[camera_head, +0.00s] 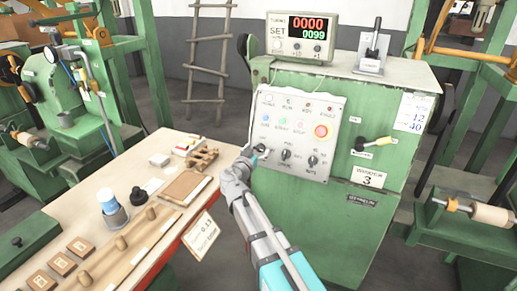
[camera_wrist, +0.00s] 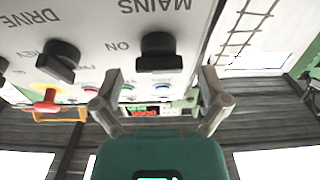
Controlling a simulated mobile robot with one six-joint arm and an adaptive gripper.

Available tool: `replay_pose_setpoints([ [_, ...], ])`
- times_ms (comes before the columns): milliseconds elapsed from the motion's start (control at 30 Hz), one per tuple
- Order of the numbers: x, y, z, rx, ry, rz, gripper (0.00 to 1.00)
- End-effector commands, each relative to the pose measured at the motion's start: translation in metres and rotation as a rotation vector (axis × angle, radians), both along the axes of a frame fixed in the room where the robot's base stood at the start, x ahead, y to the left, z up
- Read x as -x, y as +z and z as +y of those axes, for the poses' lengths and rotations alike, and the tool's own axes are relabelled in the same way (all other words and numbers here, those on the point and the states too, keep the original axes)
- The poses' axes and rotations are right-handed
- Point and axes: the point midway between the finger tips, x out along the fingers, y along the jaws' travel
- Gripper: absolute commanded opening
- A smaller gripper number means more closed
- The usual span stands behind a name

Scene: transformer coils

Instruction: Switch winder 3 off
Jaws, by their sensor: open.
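Winder 3 is a green cabinet (camera_head: 340,215) with a white "WINDER 3" plate (camera_head: 367,178) and a grey control panel (camera_head: 295,135) on its front. The black MAINS knob (camera_head: 261,149) is at the panel's lower left, partly covered by my gripper (camera_head: 251,156). In the wrist view the panel is upside down, and the MAINS knob (camera_wrist: 161,50) lies ahead, between the lines of my fingers. My gripper (camera_wrist: 162,75) is open and empty, its fingertips close to the knob. An "ON" label shows beside the knob; which way it points I cannot tell.
The DRIVE knob (camera_wrist: 58,60) is beside the MAINS knob. A red emergency button (camera_head: 321,131) and several lamps are above. The counter (camera_head: 303,37) on top is lit, reading 0000 and 0099. A cluttered bench (camera_head: 150,190) stands left of my arm.

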Motion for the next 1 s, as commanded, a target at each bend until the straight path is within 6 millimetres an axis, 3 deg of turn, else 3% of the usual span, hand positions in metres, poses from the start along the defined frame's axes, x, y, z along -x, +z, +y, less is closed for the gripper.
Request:
replay_pose_setpoints([
  [200,-0.0115,0.0,-0.0042,0.0,-0.001,0.0,0.94],
  [533,-0.0121,0.0,-0.0046,0.0,0.0,0.0,0.92],
  [900,-0.0123,0.0,-0.0057,0.0,-0.002,0.0,0.24],
  [967,-0.0123,0.0,-0.0056,0.0,-0.002,0.0,0.13],
  [1000,-0.0123,0.0,-0.0056,0.0,-0.002,0.0,0.12],
])
